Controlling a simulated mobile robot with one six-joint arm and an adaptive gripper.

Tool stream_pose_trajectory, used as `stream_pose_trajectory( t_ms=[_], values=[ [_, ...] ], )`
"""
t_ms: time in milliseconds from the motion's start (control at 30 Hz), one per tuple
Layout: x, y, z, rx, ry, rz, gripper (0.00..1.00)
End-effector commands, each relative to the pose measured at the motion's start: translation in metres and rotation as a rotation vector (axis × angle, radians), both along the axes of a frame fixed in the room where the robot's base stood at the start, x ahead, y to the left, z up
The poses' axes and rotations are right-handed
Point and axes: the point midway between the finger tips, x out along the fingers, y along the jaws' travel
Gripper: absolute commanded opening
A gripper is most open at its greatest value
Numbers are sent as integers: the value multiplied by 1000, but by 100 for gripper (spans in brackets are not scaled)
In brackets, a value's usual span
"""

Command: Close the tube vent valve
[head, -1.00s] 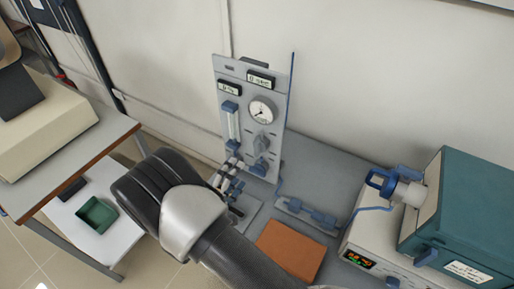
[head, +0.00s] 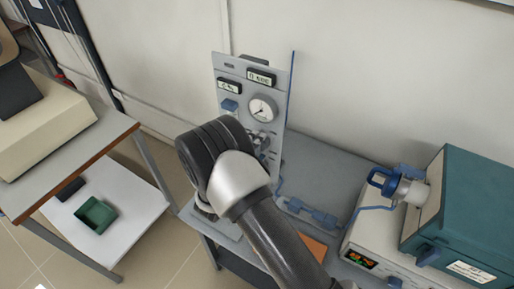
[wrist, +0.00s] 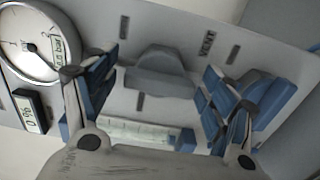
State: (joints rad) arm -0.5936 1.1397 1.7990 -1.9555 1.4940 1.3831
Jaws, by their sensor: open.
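The upright grey gas panel (head: 236,68) shows behind my arm in the head view. In the wrist view, a grey valve handle (wrist: 158,72) lies between the spread, blue-padded fingers of my gripper (wrist: 160,82). I cannot tell whether either finger touches it. A VENT label (wrist: 207,45) is to its right. Behind the right finger is a blue knob (wrist: 272,100), partly hidden. I cannot tell which of the two knobs the label belongs to. My arm hides the gripper in the head view. No held object shows.
The pressure gauge (wrist: 38,42) and a small display (wrist: 32,112) are close to the left finger. The flowmeter (wrist: 135,132) lies below the handle. A teal furnace (head: 470,200) stands at the right of the bench. A table with a green tray (head: 96,215) is at the left.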

Motion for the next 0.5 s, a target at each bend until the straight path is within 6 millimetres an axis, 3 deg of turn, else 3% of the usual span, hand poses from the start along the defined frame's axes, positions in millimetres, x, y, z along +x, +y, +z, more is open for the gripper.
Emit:
stream_pose_trajectory(
  t_ms=[500],
  values=[
    [0,0,0,0,0,0,45]
  ],
)
